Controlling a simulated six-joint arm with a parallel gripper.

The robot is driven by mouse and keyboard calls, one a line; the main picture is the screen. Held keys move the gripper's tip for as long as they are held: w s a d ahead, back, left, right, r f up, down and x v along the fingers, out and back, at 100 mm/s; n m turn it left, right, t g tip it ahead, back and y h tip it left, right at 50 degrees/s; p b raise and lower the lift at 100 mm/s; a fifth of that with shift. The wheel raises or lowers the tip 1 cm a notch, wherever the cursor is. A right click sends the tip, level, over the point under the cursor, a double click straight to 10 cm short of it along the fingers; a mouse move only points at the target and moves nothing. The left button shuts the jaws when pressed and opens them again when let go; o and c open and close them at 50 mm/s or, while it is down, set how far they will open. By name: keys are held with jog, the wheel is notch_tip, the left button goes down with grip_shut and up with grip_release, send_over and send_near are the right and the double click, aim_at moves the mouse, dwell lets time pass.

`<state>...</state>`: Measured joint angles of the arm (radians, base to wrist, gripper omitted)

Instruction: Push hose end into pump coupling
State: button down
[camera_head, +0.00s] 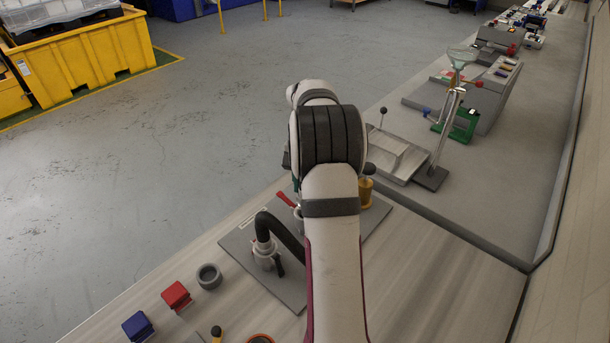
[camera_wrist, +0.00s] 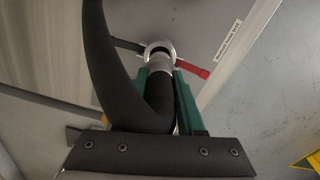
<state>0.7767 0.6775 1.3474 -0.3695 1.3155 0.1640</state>
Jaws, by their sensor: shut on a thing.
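My gripper (camera_wrist: 161,78) has green fingers shut on the end of a black hose (camera_wrist: 105,62). In the head view my arm hides the gripper and hose end; the coupling's red lever (camera_head: 286,199) shows left of the arm.
The hose's other end joins a metal fitting (camera_head: 265,252) on the grey plate (camera_head: 240,240). A grey ring (camera_head: 209,276), a red block (camera_head: 176,295) and a blue block (camera_head: 138,326) stand nearby. An amber container (camera_head: 366,192) stands right of my arm.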

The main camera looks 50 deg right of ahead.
jog(key=shift+f, duration=0.4)
jog(key=shift+f, duration=2)
dwell(0.6)
jog(key=shift+c, duration=2.2)
grip_release()
jog(key=shift+f, duration=0.1)
notch_tip(320, 180, up, 16)
jog(key=shift+f, duration=0.1)
